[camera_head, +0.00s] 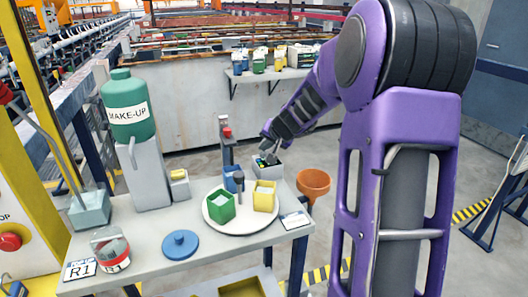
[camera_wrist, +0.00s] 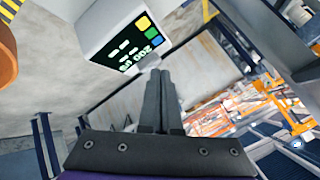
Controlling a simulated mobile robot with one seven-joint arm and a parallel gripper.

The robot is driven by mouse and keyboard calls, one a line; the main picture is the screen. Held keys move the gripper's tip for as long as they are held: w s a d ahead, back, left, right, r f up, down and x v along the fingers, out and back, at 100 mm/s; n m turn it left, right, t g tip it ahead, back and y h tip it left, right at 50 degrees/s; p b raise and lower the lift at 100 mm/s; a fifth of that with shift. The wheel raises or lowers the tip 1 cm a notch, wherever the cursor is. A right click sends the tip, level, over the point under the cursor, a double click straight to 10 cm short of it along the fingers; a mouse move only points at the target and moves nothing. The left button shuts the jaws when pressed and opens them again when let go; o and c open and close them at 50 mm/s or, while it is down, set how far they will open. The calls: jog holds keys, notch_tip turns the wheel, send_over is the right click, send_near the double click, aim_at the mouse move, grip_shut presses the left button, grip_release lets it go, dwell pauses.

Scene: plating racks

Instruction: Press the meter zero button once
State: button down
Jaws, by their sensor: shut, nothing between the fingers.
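The meter (camera_wrist: 105,22) is a light grey box with a dark display and a column of yellow (camera_wrist: 143,23), green (camera_wrist: 150,32) and blue (camera_wrist: 157,41) buttons. No label on the buttons is readable. In the head view, the meter (camera_head: 268,172) stands at the right back of the bench, partly hidden by my gripper (camera_head: 266,148). In the wrist view, my gripper (camera_wrist: 159,73) is shut and empty. Its fingertips appear just below the blue button, close to the meter's edge. I cannot tell whether they touch it.
On the bench (camera_head: 145,240), a white plate (camera_head: 240,222) holds green, blue and yellow containers left of the meter. A green MAKE-UP bottle (camera_head: 128,105) stands at the back left. A blue lid (camera_head: 180,244) lies in front. An orange funnel (camera_head: 313,184) is right of the meter.

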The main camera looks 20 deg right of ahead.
jog(key=shift+f, duration=0.2)
jog(key=shift+r, duration=0.1)
jog(key=shift+r+p, duration=0.65)
jog(key=shift+r, duration=0.2)
notch_tip(320, 180, up, 5)
jog(key=p, duration=0.3)
jog(key=shift+p, duration=0.35)
dwell(0.6)
